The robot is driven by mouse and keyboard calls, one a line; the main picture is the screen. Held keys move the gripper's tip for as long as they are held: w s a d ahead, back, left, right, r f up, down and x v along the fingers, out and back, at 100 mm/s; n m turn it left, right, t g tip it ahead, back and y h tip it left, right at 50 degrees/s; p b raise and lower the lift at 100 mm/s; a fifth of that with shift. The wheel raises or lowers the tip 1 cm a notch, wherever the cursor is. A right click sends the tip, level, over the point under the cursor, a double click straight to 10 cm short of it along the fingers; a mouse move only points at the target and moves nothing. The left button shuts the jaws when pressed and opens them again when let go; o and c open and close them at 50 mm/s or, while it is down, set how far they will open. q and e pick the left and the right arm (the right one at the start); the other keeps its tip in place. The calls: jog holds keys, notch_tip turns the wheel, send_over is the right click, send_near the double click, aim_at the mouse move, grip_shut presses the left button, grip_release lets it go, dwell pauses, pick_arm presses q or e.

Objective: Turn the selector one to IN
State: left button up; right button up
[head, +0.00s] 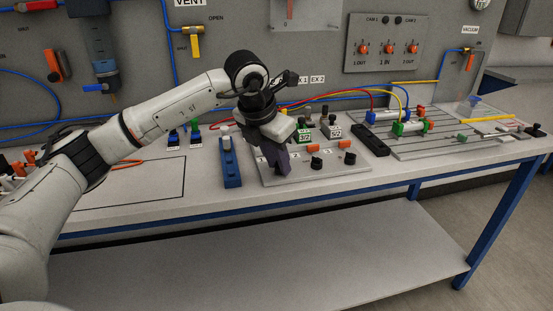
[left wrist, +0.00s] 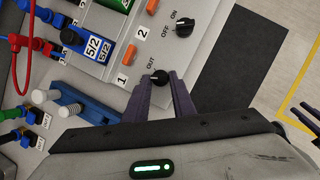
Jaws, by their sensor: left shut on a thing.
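Selector one (left wrist: 160,77) is a small black knob next to the label 1, with OUT printed beside it. No IN label is readable; the gripper may hide it. My left gripper (left wrist: 161,92) has its dark purple fingers on both sides of this knob and is shut on it. In the head view my left gripper (head: 283,168) reaches down to the left part of the grey selector panel (head: 300,176), and hides selector one there. Which way the knob points is too small to tell. My right gripper is not in view.
Selector two (left wrist: 184,51), marked OFF and ON, stands close to the gripper; it also shows in the head view (head: 316,162). A blue block with a white post (head: 230,175) stands left of the panel. A black bar (head: 370,140) lies to the right.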

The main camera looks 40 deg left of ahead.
pick_arm(q)
jog(key=shift+d+n+y, duration=0.15)
jog(key=shift+n+y, duration=0.15)
jog(key=shift+n, duration=0.4)
jog(key=o, duration=0.7)
jog(key=v, duration=1)
jog(key=shift+d+r, duration=0.1)
jog(key=shift+d, duration=0.05)
